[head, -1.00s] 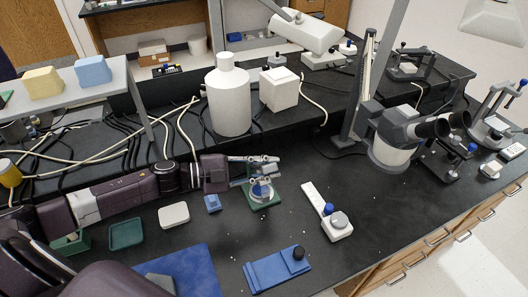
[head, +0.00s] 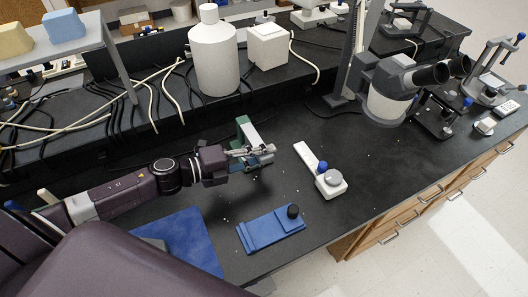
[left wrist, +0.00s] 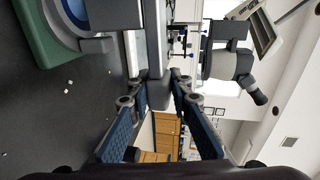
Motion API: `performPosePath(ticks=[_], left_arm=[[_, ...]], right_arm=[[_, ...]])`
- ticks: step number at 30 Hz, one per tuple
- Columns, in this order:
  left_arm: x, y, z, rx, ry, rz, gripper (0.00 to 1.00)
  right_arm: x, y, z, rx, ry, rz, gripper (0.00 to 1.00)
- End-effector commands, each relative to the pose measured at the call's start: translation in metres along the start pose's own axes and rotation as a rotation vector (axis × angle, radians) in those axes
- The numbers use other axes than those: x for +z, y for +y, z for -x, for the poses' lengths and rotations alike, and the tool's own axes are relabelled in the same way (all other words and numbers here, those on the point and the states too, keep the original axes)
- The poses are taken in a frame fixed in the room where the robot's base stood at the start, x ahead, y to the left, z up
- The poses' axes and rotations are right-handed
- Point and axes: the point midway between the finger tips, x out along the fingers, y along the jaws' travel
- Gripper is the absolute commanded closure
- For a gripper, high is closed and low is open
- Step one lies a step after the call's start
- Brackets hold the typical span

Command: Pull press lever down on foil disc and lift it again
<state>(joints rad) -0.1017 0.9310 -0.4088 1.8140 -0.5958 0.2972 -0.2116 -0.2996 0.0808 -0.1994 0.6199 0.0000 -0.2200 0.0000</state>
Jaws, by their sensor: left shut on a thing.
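The press (head: 244,133) stands on the black bench in the head view, its green and pale grey parts showing just behind my left gripper. In the left wrist view its green base (left wrist: 32,40) fills the upper left, with a blue round part (left wrist: 76,12) on it. My left gripper (head: 262,153) reaches in from the left and covers much of the press. In the left wrist view its fingers are closed on a grey bar, the press lever (left wrist: 155,50). The foil disc cannot be made out. My right gripper is not in view.
A white bottle (head: 213,55) and microscope (head: 390,95) stand behind.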

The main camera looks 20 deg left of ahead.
Motion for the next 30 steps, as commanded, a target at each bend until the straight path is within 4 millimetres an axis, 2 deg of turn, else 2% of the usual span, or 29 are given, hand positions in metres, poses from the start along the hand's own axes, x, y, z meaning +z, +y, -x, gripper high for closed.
performPosePath(ticks=[14, 15, 19, 30], left_arm=[[-0.0003, 0.0024, -0.0003, 0.001, -0.002, -0.012, 1.00], [-0.0003, 0.0024, -0.0003, 0.001, -0.002, -0.012, 0.78], [-0.0001, 0.0023, -0.0003, 0.001, -0.002, -0.011, 0.64], [0.0000, 0.0025, 0.0025, 0.002, -0.002, -0.011, 0.63]], right_arm=[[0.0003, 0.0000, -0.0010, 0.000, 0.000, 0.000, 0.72], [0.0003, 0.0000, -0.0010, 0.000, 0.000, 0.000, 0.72], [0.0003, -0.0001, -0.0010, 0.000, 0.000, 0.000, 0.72], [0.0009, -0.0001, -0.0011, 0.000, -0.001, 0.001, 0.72]])
